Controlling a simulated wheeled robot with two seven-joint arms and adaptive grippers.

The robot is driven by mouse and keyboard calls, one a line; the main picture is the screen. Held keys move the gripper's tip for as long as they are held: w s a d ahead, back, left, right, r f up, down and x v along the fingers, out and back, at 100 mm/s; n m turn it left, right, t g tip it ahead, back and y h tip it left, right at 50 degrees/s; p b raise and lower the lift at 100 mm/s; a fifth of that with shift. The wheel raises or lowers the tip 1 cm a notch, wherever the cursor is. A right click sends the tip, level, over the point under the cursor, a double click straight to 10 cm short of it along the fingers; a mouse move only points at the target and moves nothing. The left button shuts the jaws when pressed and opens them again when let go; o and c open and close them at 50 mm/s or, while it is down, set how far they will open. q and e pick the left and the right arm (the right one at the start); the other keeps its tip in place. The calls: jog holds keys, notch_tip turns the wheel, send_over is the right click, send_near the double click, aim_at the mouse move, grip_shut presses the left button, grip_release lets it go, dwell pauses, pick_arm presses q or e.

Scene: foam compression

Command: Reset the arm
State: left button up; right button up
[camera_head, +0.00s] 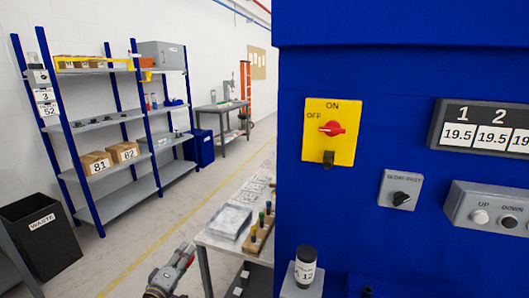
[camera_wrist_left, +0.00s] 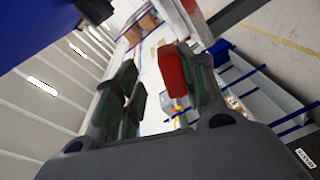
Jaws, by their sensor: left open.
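My left gripper (camera_head: 184,256) is low in the head view, left of the grey table and in front of the open floor. In the left wrist view the two dark fingers of my left gripper (camera_wrist_left: 152,82) stand apart with a gap between them. A red block-like patch (camera_wrist_left: 172,70) shows at the inner side of one finger; I cannot tell whether it is part of the finger. No object is clearly held. My right gripper is not in view.
A large blue machine (camera_head: 400,60) fills the right, with a yellow switch plate (camera_head: 317,145) and grey button box (camera_head: 462,212). A grey table (camera_head: 215,240) with a wooden rack (camera_head: 258,232) stands beside it. Blue shelving (camera_head: 125,197) and a black waste bin (camera_head: 40,240) are left; floor between is clear.

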pick_arm(q)
notch_tip(320, 180, down, 22)
jog(key=s+a+m+g+y, duration=0.2)
jog(key=m+g, duration=0.2)
jog(key=m, duration=0.1)
jog(key=s+f+m+g, duration=0.1)
jog(key=s+f, duration=0.3)
jog(key=f, duration=0.3)
jog(key=s+f+m+g+y, duration=0.1)
jog(key=s+f+m+g, duration=0.15)
jog(key=f, duration=0.35)
jog(key=s+f+m, duration=0.1)
jog(key=s+f, duration=0.3)
jog(key=f, duration=0.3)
jog(key=s+a+f+m+g, duration=0.25)
jog(key=s+f+g, duration=0.25)
jog(key=s+f, duration=1.15)
jog(key=s+f+m+g, duration=0.1)
jog(key=s+f, duration=0.1)
jog(key=s, duration=0.9)
jog(key=s+a+f+m+g+y, duration=0.1)
jog(key=s+f+g, duration=0.1)
jog(key=s, duration=1)
jog(key=shift+s+f, duration=0.25)
jog(key=shift+f, duration=0.45)
jog(key=shift+w, duration=0.1)
